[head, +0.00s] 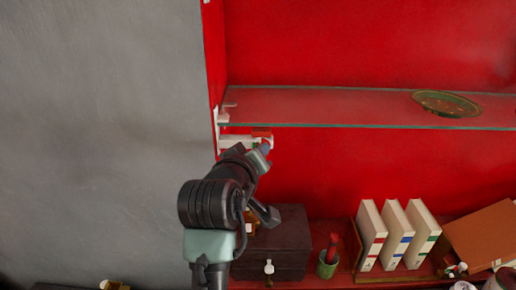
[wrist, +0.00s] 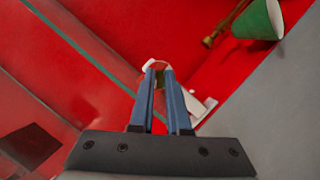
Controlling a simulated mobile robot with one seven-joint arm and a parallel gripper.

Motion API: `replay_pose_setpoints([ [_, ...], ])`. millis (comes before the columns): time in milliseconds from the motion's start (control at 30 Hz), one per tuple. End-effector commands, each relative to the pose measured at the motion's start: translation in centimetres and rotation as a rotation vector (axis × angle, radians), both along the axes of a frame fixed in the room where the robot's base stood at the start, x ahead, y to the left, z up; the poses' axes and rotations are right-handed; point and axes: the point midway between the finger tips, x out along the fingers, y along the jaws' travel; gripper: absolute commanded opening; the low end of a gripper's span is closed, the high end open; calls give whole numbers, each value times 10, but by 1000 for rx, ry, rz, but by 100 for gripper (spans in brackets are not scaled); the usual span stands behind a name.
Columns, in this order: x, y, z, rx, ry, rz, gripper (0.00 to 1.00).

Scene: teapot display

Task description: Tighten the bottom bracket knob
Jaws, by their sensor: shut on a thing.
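A white bracket (head: 232,140) is fixed at the left side of the red cabinet, just under the glass shelf. A small red knob (head: 262,134) shows at its right end. My gripper (head: 265,148) is at this end, reaching up from below. In the wrist view, the two blue fingers of my gripper (wrist: 160,70) are nearly together, shut on the knob (wrist: 157,63), whose pale and red rim shows past the tips. The rest of the knob is hidden by the fingers. Part of the white bracket (wrist: 202,108) shows right of the fingers.
The glass shelf (head: 330,106) runs right above my gripper, with a round golden plate (head: 446,103) on it. Below stand a dark box (head: 280,245), a green cup (head: 327,265) and white books (head: 395,235). A grey wall (head: 100,140) is on the left.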

Motion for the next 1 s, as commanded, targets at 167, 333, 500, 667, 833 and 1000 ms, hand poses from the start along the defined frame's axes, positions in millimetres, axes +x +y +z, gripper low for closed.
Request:
replay_pose_setpoints([
  [167,0,-3,2,169,1,-3,0],
  [333,0,-4,2,331,1,-3,0],
  [500,0,-5,2,493,1,-2,0],
  [667,0,-7,2,646,1,-2,0],
  [833,0,-8,1,808,0,-3,0],
  [1000,0,-9,0,969,0,-3,0],
])
